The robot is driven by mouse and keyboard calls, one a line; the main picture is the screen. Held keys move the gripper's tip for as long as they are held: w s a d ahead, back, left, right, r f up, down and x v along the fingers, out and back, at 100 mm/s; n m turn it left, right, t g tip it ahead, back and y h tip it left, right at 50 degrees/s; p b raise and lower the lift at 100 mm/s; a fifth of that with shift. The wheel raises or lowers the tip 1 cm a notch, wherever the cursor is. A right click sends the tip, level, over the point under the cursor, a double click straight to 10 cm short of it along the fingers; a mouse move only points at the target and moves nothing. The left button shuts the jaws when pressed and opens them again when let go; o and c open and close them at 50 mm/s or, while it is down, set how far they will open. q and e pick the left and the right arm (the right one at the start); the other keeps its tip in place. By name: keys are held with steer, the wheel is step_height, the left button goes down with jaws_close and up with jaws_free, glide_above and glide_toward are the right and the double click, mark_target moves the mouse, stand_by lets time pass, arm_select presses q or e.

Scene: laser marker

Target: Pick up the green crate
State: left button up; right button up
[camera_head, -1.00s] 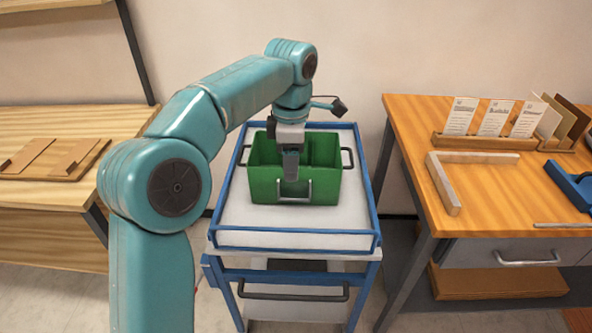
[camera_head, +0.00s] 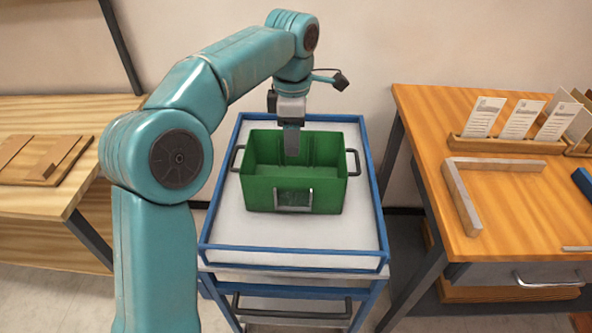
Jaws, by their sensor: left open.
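The green crate (camera_head: 262,190) stands upright on the white top of a blue-framed cart (camera_head: 345,232). It has dark handles on its left and right sides and a light metal handle (camera_head: 293,200) on its front. My left gripper (camera_head: 291,150) points down over the crate, toward the rear of its opening. It is open and holds nothing that I can see. My right gripper is not in view.
A wooden table (camera_head: 520,215) at the right holds a card rack (camera_head: 500,144) and an L-shaped bar (camera_head: 460,195). A wooden bench (camera_head: 40,200) at the left carries a wooden board (camera_head: 40,158). The cart top in front of the crate is clear.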

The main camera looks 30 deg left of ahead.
arm_select(q)
steer(key=b, duration=0.3)
glide_above(293, 188)
step_height(293, 188, down, 10)
steer(key=f, duration=0.3)
steer(key=f+b, duration=0.1)
steer(key=f, duration=0.2)
steer(key=shift+s+d+f, duration=0.1)
steer(key=shift+s, duration=0.1)
steer(key=shift+s, duration=0.1)
steer(key=shift+c, duration=0.3)
jaws_close()
stand_by(0.6)
